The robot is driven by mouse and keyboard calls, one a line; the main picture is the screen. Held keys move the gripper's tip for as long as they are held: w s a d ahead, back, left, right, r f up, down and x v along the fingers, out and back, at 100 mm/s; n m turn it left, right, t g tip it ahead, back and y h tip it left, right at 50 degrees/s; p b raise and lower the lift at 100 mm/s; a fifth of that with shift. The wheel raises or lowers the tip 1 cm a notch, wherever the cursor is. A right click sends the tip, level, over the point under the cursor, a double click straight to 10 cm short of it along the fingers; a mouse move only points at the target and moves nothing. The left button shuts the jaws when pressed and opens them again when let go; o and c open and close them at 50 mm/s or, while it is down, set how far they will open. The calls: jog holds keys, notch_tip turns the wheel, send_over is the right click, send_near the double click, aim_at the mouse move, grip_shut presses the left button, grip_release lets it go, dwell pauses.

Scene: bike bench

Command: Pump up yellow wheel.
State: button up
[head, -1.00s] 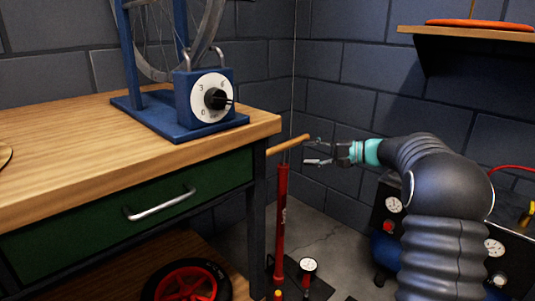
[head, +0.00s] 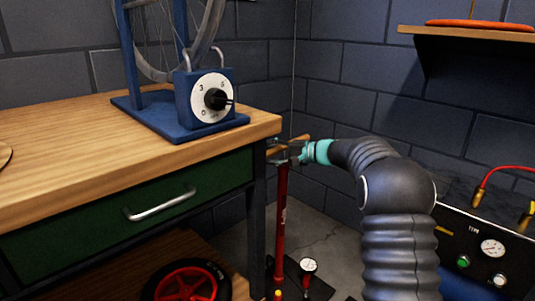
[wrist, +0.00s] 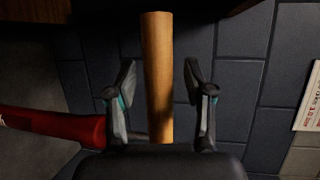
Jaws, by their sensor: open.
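A red floor pump (head: 281,215) stands upright on the floor beside the bench's right end. Its wooden handle (wrist: 157,75) lies between the two fingers of my gripper (wrist: 160,85) in the wrist view. The fingers are open, with a gap on each side of the handle. In the head view my gripper (head: 279,151) is at the top of the pump and hides part of the handle. The red pump barrel also shows at the left of the wrist view (wrist: 60,128). No wheel that is clearly yellow shows.
A wooden bench (head: 60,125) with a green drawer (head: 130,205) is close to my gripper's left. A black wheel with red spokes (head: 187,285) is below. A gauge panel (head: 480,255) stands at right.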

jog(key=shift+a, duration=0.1)
grip_shut()
